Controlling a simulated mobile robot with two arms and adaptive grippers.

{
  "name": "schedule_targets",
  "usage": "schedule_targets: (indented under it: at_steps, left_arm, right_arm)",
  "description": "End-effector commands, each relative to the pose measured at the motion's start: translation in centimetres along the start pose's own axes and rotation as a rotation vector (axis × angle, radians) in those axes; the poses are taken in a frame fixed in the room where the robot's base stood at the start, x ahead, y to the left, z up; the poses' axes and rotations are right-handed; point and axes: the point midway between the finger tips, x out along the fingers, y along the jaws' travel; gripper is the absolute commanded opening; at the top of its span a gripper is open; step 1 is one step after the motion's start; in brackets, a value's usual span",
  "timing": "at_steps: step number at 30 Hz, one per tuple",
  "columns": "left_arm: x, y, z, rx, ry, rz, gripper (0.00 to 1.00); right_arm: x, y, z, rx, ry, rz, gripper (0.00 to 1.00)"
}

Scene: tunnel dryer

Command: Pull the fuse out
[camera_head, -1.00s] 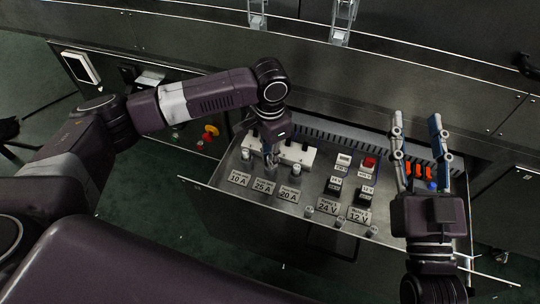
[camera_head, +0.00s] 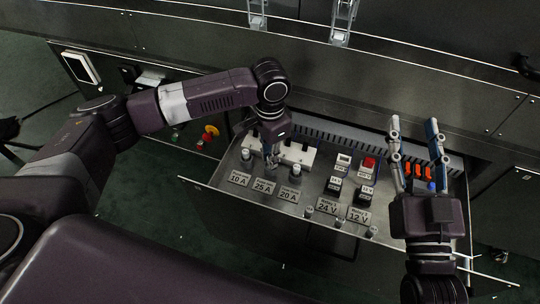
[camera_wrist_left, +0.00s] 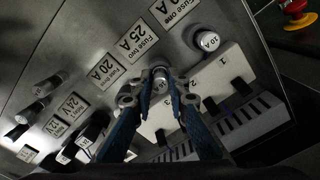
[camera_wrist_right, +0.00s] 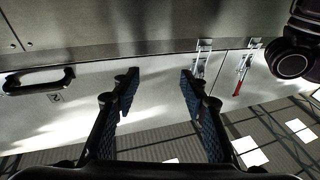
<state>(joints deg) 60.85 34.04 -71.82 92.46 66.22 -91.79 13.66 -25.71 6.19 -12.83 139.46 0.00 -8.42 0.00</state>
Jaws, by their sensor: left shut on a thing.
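My left gripper (camera_head: 271,160) is at the middle fuse position, above the label "Fuse two 25 A" (camera_head: 264,186). In the left wrist view its fingertips (camera_wrist_left: 160,82) are shut on the fuse cap, which is mostly hidden between them. I cannot tell how far the fuse sits in its socket. The 10 A fuse (camera_head: 246,154) stands to the left, and shows in the left wrist view (camera_wrist_left: 207,40). The 20 A fuse (camera_head: 296,169) stands to the right. My right gripper (camera_head: 414,122) is open and empty over the right end of the panel.
A yellow-red knob (camera_head: 211,131) is on the machine front at left. Green floor (camera_head: 200,245) lies in front.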

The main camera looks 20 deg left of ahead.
Motion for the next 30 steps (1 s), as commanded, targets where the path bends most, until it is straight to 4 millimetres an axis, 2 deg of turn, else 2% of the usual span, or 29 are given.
schedule_targets:
  at_steps: [30]
  left_arm:
    - [-0.1,0.0,0.0,0.0,0.0,0.0,0.0]
  right_arm:
    - [-0.1,0.1,1.2,-0.002,-0.059,0.003,0.4]
